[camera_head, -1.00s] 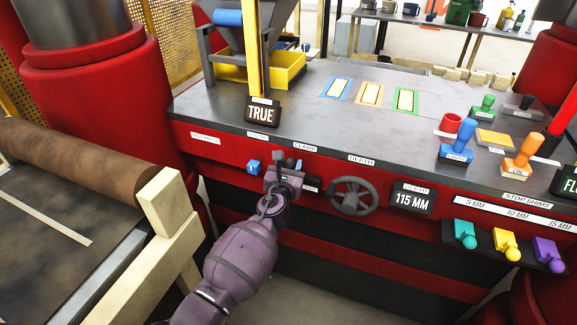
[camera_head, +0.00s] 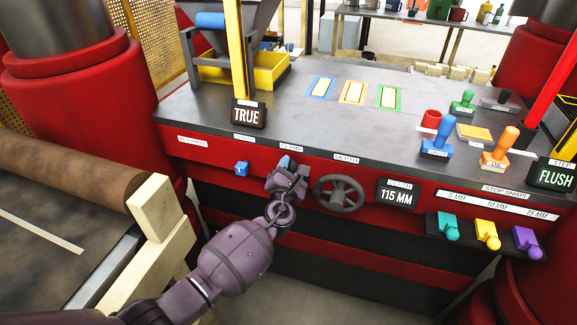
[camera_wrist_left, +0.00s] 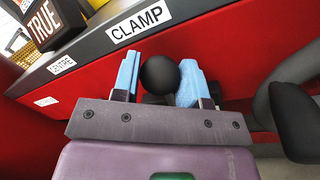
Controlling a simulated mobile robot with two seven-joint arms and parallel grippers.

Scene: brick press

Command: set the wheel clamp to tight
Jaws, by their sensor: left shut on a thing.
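The clamp control is a round black knob (camera_wrist_left: 159,75) under the CLAMP label (camera_wrist_left: 138,25) on the red front of the press. My left gripper (camera_wrist_left: 158,82) is shut on this knob, with a light blue finger on either side of it. In the head view my left gripper (camera_head: 286,164) covers the knob, just below the CLAMP label (camera_head: 291,147). The dark handwheel (camera_head: 341,193) is just right of the gripper, and part of it shows in the left wrist view (camera_wrist_left: 293,110). My right gripper is out of view.
A blue knob (camera_head: 241,168) sits left of the gripper. A display reading 115 MM (camera_head: 398,196) is right of the handwheel. Coloured shim levers (camera_head: 487,234) stick out farther right. A pale wooden frame (camera_head: 157,208) stands at the left, near my left arm.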

